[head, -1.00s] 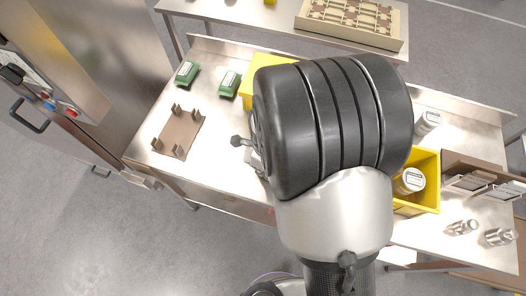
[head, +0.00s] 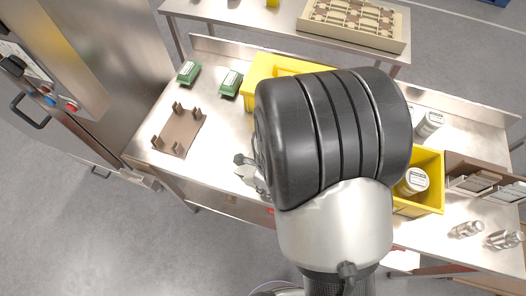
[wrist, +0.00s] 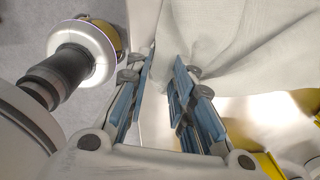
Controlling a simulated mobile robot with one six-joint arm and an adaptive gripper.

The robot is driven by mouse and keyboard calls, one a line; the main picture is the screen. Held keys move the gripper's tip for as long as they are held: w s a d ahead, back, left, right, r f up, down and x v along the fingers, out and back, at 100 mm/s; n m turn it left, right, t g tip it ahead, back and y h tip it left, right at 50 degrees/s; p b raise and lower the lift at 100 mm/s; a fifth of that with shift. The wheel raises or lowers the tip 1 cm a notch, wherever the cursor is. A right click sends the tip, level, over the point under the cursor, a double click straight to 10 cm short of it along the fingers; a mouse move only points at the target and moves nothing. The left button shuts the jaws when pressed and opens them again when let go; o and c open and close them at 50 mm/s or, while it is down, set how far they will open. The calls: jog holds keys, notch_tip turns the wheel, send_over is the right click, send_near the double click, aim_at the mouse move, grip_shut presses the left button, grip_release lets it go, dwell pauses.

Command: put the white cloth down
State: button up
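The white cloth (wrist: 235,45) fills the upper middle and right of the wrist view, in loose folds just beyond my fingertips. I cannot make out the cloth for sure there.
The steel bench (head: 222,140) holds a brown fixture (head: 180,131), two green items (head: 231,83), a yellow bin (head: 262,70) and another yellow bin (head: 431,175) with a white-lidded can (head: 413,181). Bare bench lies left of my wrist.

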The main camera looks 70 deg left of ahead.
jog(key=o, duration=0.4)
jog(key=shift+r, duration=0.1)
jog(key=d+r+p, duration=0.1)
jog(key=r+p, duration=0.1)
jog(key=r, duration=0.1)
jog(key=d+r+p, duration=0.1)
jog(key=r+p, duration=0.1)
jog(key=r, duration=0.1)
jog(key=s+d+r+p, duration=0.1)
jog(key=d+r+p, duration=0.1)
jog(key=r, duration=0.1)
jog(key=shift+r+p, duration=0.35)
jog(key=shift+r, duration=0.05)
